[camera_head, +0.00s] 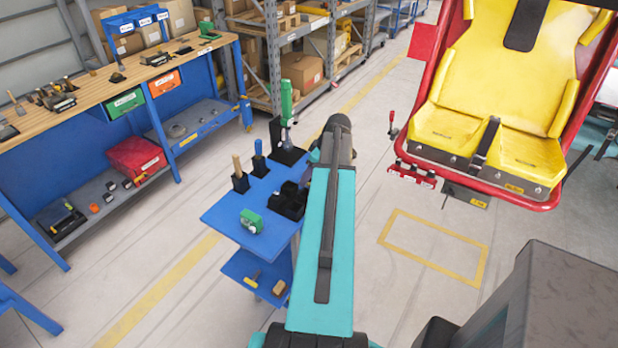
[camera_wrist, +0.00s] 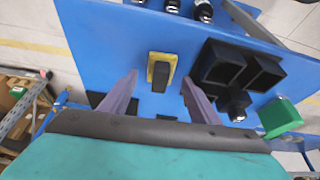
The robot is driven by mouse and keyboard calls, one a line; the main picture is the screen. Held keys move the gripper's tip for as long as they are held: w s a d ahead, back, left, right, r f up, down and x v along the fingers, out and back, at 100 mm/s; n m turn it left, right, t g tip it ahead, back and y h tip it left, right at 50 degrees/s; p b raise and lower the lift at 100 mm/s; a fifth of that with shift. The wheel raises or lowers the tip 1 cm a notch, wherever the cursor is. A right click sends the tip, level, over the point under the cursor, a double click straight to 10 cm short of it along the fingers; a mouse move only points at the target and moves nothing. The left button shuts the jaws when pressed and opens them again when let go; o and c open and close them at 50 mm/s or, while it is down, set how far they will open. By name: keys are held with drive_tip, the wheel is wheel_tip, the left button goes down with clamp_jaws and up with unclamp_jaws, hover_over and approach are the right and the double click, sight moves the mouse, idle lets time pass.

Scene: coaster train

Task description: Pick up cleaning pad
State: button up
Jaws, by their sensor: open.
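A small yellow pad with a black block on top (camera_wrist: 161,68), which looks like the cleaning pad, lies on the blue cart top (camera_wrist: 105,60) in the wrist view. My gripper (camera_wrist: 159,80) is open and empty, its two purple-grey fingers apart. The pad shows between and just beyond the fingertips; I see no finger gripping it. The height gap is hard to judge. In the head view my arm reaches over the cart (camera_head: 232,212) and hides the pad and fingertips.
Black open boxes (camera_wrist: 240,70) stand right of the pad, with a green object (camera_wrist: 280,117) beyond. A red-framed yellow seat (camera_head: 500,90) is at right, a workbench (camera_head: 95,90) at left.

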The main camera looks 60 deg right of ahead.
drive_tip(key=shift+w+f, duration=0.2)
drive_tip(key=shift+f, duration=0.3)
drive_tip(key=c, duration=1.2)
drive_tip(key=shift+o, duration=0.2)
drive_tip(key=shift+r, duration=0.1)
drive_tip(key=shift+r+b, duration=0.9)
drive_tip(key=shift+r, duration=0.65)
drive_tip(key=s+d+r+b, duration=0.1)
drive_tip(key=s+b, duration=0.1)
drive_tip(key=s, duration=0.6)
drive_tip(key=s+d+b, duration=0.1)
drive_tip(key=s+b, duration=0.2)
drive_tip(key=s, duration=0.5)
drive_tip(key=shift+d+r, duration=0.25)
drive_tip(key=shift+r, duration=0.15)
drive_tip(key=shift+w, duration=0.1)
